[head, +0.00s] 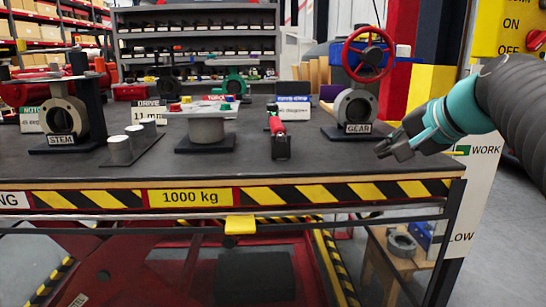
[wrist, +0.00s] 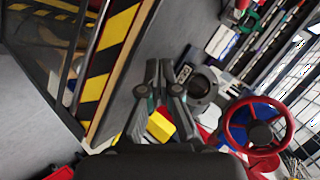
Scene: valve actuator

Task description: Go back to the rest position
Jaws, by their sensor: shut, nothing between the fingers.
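My gripper (head: 388,149) is at the right end of the dark table (head: 240,166) in the head view, pointing left, with my arm reaching in from the right edge. Its fingers are shut and empty. In the wrist view my gripper (wrist: 164,64) shows its two fingers close together over the table surface. The valve labelled GEAR (head: 356,106), with a red handwheel (head: 368,54), stands just behind and left of my gripper. The red handwheel also shows at the lower right of the wrist view (wrist: 258,124). I cannot tell the exact gap between gripper and valve.
The valve labelled STEM (head: 63,116) stands at the table's left. A grey disc on a pedestal (head: 205,124) and a small red-topped device (head: 279,136) stand mid-table. A yellow ON/OFF panel (head: 508,28) is at the upper right. The table's front strip is clear.

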